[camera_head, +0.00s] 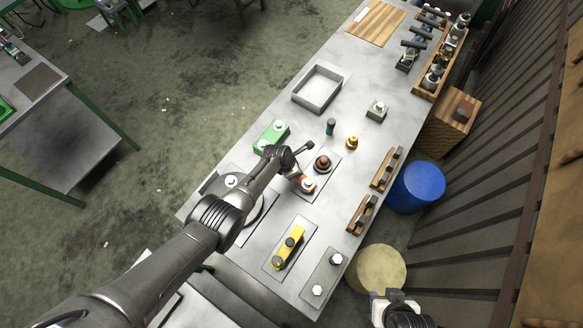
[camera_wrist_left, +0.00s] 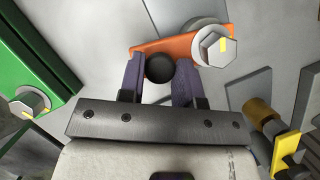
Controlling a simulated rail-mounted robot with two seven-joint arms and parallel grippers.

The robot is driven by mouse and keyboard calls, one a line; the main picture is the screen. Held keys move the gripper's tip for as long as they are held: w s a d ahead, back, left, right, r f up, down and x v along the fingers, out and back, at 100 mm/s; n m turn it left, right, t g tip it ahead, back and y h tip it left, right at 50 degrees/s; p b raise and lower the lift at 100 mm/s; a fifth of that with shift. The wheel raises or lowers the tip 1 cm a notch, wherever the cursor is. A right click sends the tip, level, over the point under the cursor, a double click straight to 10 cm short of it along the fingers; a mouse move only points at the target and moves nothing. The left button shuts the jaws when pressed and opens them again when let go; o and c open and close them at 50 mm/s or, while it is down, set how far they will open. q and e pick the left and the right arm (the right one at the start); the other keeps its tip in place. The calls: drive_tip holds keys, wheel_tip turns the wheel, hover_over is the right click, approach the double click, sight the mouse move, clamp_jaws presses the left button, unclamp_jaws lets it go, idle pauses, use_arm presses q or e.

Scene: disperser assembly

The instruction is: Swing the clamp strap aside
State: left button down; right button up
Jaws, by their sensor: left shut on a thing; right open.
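The orange clamp strap (camera_wrist_left: 180,43) shows in the left wrist view, with a silver hex bolt (camera_wrist_left: 215,47) bearing a yellow mark at its right end. A dark round knob (camera_wrist_left: 160,67) sits at its left end. My left gripper (camera_wrist_left: 160,72) is shut on this knob, with one purple finger on each side. In the head view the strap (camera_head: 309,186) is small and partly hidden by my left gripper (camera_head: 297,177) and wrist. My right gripper (camera_head: 393,297) is open and empty at the bottom right, off the table.
A brown round part (camera_head: 322,164) stands just beyond the strap. A green block (camera_head: 270,137) is left of it and a yellow bar (camera_head: 289,247) is nearer. A grey tray (camera_head: 318,88), wooden racks (camera_head: 362,214) and a brass part (camera_head: 352,142) also stand on the metal table (camera_head: 250,168).

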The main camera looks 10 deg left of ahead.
use_arm(q)
drive_tip(key=shift+d+r, duration=0.1)
drive_tip(key=c, duration=1.1)
unclamp_jaws()
drive_tip(key=shift+w, duration=0.1)
drive_tip(key=shift+r+p, duration=0.4)
drive_tip(key=shift+p, duration=0.15)
drive_tip(key=p+v, duration=0.6)
drive_tip(key=v, duration=0.7)
drive_tip(key=shift+a+p, duration=0.2)
drive_tip(key=shift+p, duration=0.15)
